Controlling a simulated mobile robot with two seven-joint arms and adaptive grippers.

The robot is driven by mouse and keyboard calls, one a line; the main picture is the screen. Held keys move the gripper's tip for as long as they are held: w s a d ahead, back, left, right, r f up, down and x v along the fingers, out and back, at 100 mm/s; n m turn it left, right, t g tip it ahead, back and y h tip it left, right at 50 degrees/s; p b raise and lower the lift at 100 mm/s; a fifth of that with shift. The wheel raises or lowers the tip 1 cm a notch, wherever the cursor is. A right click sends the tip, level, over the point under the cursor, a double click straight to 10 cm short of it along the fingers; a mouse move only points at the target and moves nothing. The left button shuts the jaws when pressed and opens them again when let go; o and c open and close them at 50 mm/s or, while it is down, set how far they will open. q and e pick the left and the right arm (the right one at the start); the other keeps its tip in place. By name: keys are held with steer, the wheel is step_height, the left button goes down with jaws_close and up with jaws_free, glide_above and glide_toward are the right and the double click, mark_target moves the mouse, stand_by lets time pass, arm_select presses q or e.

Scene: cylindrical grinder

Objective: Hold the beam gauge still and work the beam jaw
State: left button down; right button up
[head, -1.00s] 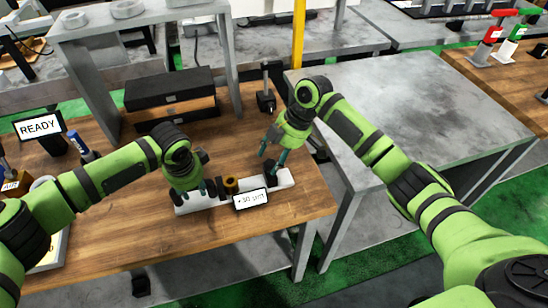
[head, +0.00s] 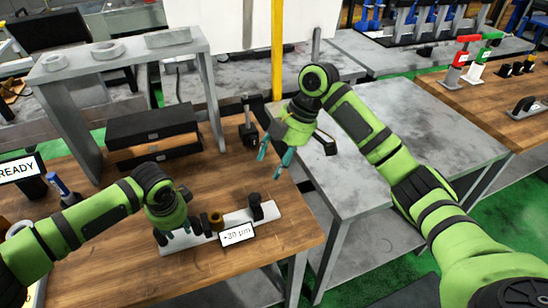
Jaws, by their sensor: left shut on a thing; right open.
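The beam gauge has a long white base (head: 272,212) lying on the wooden bench, with a brass-coloured ring (head: 216,221) near its middle. Its black beam jaw (head: 256,207) stands towards the right end of the base. A small readout (head: 237,235) at the front seems to read -30 µm. My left gripper (head: 178,236) is shut on the left end of the gauge; its fingers partly hide that end. My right gripper (head: 275,157) is open and empty, above and behind the jaw, clear of it, fingers pointing down.
A READY sign (head: 20,168) and a blue marker-like item (head: 62,188) stand at the left. A dark post (head: 249,125) stands behind the gauge. A grey table (head: 420,120) adjoins on the right.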

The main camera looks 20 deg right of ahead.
arm_select(q)
steer(key=c, duration=1.1)
jaws_free()
steer(key=shift+a+f, duration=0.1)
steer(key=shift+a, duration=0.1)
steer(key=o, duration=0.4)
steer(key=shift+c, duration=0.2)
steer(key=shift+w, duration=0.1)
steer(key=shift+d+r, duration=0.15)
steer(key=shift+r, duration=0.4)
step_height(320, 180, up, 11)
steer(key=s, duration=0.2)
steer(key=shift+s+f, duration=0.15)
